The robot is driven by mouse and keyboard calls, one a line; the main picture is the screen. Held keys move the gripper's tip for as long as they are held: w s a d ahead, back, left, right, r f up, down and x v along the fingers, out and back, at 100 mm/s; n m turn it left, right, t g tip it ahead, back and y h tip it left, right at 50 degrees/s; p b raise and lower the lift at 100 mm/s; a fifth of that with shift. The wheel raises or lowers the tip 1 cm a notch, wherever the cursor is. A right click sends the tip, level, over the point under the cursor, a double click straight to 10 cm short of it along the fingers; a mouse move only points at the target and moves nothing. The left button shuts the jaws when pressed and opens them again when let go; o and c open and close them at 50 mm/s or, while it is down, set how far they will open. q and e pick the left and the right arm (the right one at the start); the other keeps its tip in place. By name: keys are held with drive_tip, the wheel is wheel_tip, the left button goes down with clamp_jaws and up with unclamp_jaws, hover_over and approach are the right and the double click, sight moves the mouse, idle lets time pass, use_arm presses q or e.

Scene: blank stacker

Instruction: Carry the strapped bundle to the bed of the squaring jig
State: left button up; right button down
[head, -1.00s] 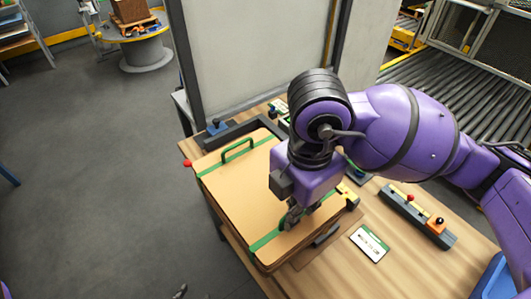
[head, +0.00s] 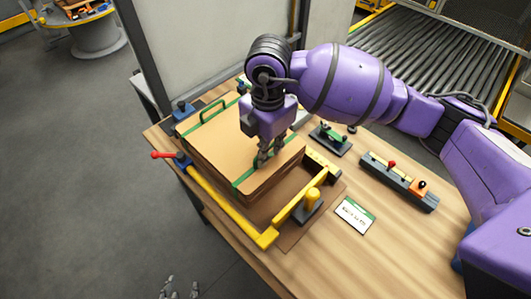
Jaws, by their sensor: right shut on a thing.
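The strapped bundle (head: 215,135) is a stack of flat brown sheets with green straps and a green loop handle at its far end. My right gripper (head: 265,160) is shut on the near handle, which its fingers mostly hide. The bundle lies level within the squaring jig, between its dark back fence and its yellow bars (head: 225,205). Brown jig bed (head: 262,208) shows in front of the bundle. I cannot tell whether the bundle touches the bed. My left gripper (head: 180,289) is at the bottom edge, away from the table, its fingertips apart and empty.
A red-tipped lever (head: 165,155) sticks out at the jig's left. A yellow post (head: 312,198) stands at its right. A label card (head: 355,215), a small green fixture (head: 331,138) and a control strip (head: 400,180) lie to the right. A pale panel rises behind.

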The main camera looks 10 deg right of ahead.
drive_tip(key=shift+w+f, duration=0.35)
drive_tip(key=shift+w, duration=0.1)
drive_tip(key=shift+w+f, duration=0.2)
drive_tip(key=shift+f, duration=0.05)
wheel_tip(320, 180, down, 3)
drive_tip(key=shift+w+f, duration=0.15)
use_arm(q)
drive_tip(key=shift+s+a+f, duration=0.1)
drive_tip(key=shift+s+f, duration=0.15)
drive_tip(key=shift+s+a, duration=0.15)
drive_tip(key=shift+s, duration=0.05)
use_arm(e)
drive_tip(key=c, duration=1.9)
unclamp_jaws()
drive_tip(key=shift+f, duration=0.2)
use_arm(q)
drive_tip(key=shift+w, duration=0.1)
